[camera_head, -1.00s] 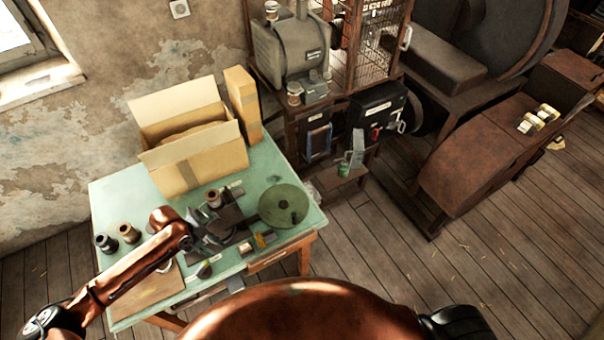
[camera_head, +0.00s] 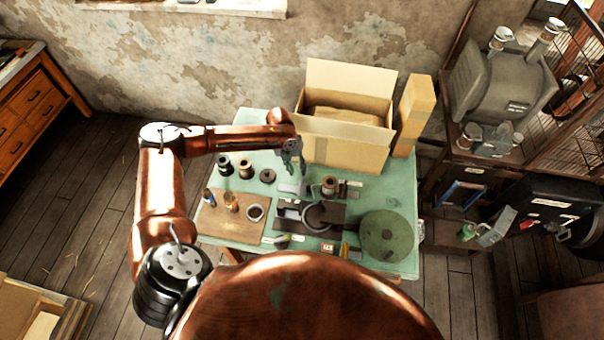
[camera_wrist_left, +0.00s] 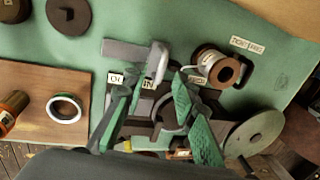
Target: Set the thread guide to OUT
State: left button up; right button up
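My left gripper (camera_head: 294,170) hangs over the back middle of the green table, in front of the cardboard box. In the left wrist view its two green-padded fingers (camera_wrist_left: 157,97) are apart with nothing held between them. Beyond the fingertips is a light grey metal piece with an upright tab (camera_wrist_left: 157,60), which looks like the thread guide; it also shows in the head view (camera_head: 292,188). Two small labels lie by it: a partly readable "OU" label (camera_wrist_left: 116,79) at left and an "IN" label (camera_wrist_left: 149,85) near the tab. Contact cannot be seen. My right gripper is not in view.
A dark press base (camera_head: 305,214) stands in front of the guide, with a copper-coloured spool (camera_head: 329,186) to its right. A green disc (camera_head: 386,236) is at the right. A wooden board (camera_head: 228,226) with small items lies left. An open cardboard box (camera_head: 341,140) stands behind.

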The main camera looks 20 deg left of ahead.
aim_at(303, 180)
pick_arm(q)
jog(key=f, duration=0.1)
jog(key=d+f, duration=0.1)
jog(key=f, duration=0.3)
jog(key=shift+w+d+p, duration=0.3)
jog(key=shift+w+p, duration=0.05)
jog(key=shift+p, duration=0.05)
jog(key=shift+s+f, duration=0.15)
jog(key=shift+f, duration=0.15)
jog(key=shift+c, duration=0.3)
grip_shut()
